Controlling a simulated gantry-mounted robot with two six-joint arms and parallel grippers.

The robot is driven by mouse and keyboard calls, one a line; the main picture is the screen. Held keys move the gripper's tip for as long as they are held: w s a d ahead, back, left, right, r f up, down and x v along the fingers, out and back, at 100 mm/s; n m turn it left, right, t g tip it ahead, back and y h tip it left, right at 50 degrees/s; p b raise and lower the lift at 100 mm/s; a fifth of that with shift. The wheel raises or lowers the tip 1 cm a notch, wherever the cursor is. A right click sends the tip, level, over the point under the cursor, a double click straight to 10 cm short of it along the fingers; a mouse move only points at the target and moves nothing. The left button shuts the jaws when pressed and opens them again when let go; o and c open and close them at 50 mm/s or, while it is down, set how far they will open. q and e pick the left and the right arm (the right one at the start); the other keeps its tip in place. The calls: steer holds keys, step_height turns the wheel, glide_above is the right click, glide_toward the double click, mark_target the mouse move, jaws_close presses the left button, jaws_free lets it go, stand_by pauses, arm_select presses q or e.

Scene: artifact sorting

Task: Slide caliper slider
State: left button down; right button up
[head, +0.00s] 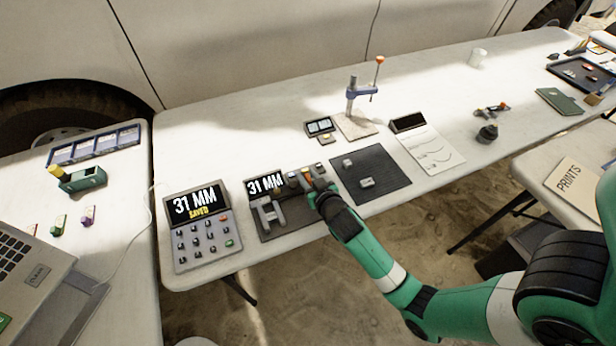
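The caliper station (262,225) is a dark base near the table's front edge, with a small display (265,184) reading "31 MM". A grey caliper jaw (268,215) stands on its left part. My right gripper (304,181) is at the right end of the station, at the slider, beside a small orange-brown piece (307,178). The gripper and wrist cover most of the slider, and the fingers are too small to tell whether they grip it. My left gripper is not in view.
A keypad (199,240) showing "31 MM SAVED" stands left of the station. A dark mat (388,172) with small grey pieces lies to the right. A blue stand (352,98) rises behind it. The white table's back left is clear.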

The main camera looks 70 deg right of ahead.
jaws_close()
stand_by(1.2)
